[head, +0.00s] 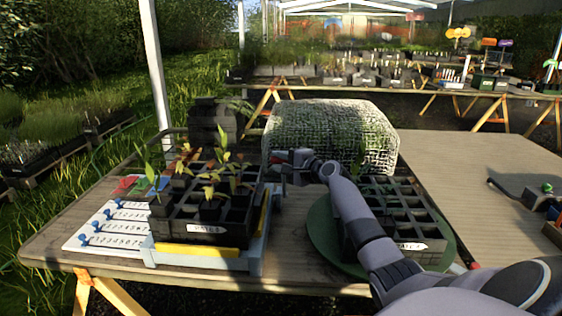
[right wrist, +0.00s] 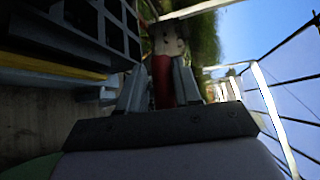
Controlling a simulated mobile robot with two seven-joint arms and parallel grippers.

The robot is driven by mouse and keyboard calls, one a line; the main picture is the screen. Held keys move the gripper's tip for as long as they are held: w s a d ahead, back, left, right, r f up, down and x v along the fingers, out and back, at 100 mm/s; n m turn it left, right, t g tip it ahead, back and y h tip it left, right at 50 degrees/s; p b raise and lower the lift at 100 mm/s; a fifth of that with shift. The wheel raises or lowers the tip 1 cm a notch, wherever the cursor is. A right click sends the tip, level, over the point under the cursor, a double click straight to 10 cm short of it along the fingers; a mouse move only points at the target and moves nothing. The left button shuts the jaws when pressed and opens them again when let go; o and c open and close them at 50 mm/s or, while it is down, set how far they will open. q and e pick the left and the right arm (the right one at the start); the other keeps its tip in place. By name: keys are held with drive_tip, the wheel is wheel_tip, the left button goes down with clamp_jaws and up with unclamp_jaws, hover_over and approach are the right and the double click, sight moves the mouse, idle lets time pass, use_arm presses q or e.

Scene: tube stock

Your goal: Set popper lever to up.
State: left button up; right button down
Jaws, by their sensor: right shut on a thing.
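My right gripper (head: 274,168) is at the tray's back right side. In the right wrist view, its fingers (right wrist: 160,92) are shut on a red upright piece (right wrist: 161,72), which looks like the popper lever, with a pale rounded piece (right wrist: 168,40) beyond it. The fingers hide part of it, so I cannot tell its setting. My left gripper is not in view.
A second black tray (head: 408,240) stands on a green round plate (head: 322,240), partly behind my right arm. A mesh-covered block (head: 325,125) and dark stacked pots (head: 210,118) stand at the back.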

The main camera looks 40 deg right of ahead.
drive_tip(key=shift+s+d+r+h, duration=0.1)
drive_tip(key=shift+d+r+h, duration=0.2)
drive_tip(key=shift+d+r, duration=0.4)
drive_tip(key=c, duration=1.1)
unclamp_jaws()
drive_tip(key=shift+f, duration=0.1)
drive_tip(key=shift+o, duration=0.6)
drive_tip(key=shift+w+d+f, duration=0.1)
drive_tip(key=shift+w+f, duration=0.2)
drive_tip(key=shift+s+f, duration=0.1)
drive_tip(key=shift+s, duration=0.4)
drive_tip(key=s, duration=0.2)
drive_tip(key=s+a, duration=0.1)
drive_tip(key=s, duration=0.2)
drive_tip(key=shift+s+a+r, duration=0.25)
drive_tip(key=shift+s+r, duration=0.15)
drive_tip(key=shift+a+f, duration=0.1)
